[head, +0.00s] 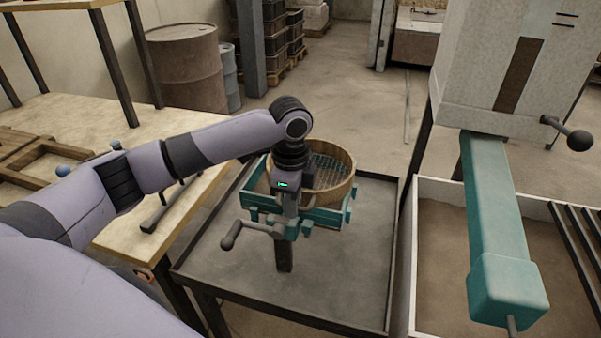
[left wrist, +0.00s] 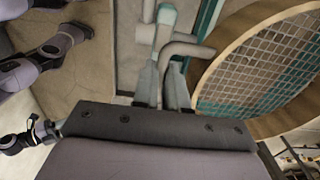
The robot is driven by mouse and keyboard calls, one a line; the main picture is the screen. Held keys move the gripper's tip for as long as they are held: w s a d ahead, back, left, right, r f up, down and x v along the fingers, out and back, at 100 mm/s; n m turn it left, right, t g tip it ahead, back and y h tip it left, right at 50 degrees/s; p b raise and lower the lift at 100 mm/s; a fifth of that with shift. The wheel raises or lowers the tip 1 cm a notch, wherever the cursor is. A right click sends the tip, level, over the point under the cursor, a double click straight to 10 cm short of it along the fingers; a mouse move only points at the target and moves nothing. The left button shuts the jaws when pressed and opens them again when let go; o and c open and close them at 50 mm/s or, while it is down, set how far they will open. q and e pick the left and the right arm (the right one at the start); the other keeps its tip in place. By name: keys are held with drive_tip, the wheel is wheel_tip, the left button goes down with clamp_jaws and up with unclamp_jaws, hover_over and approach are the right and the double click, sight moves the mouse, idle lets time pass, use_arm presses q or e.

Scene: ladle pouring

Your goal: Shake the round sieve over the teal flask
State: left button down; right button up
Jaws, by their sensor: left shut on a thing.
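The round sieve (head: 335,185) has a wooden rim and a wire mesh. It sits over the teal flask (head: 322,218), a low open frame with lugs, on a grey-topped table. In the left wrist view the sieve (left wrist: 262,70) fills the right side, with teal showing beneath its mesh. My left gripper (head: 290,228) is in front of the sieve and flask. In the left wrist view its fingers (left wrist: 163,88) are shut on a bent grey handle (left wrist: 190,49). Where this handle joins the sieve is unclear.
The dark-rimmed table (head: 348,285) is mostly bare in front. A sand box (head: 428,230) and a machine with a teal arm (head: 497,225) stand at the right. A wooden bench (head: 75,125) is at the left. A rusty barrel (head: 190,70) stands behind.

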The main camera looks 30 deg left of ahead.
use_arm(q)
drive_tip(key=c, duration=1)
unclamp_jaws()
drive_tip(key=shift+r, duration=4.05)
drive_tip(key=shift+f, duration=0.1)
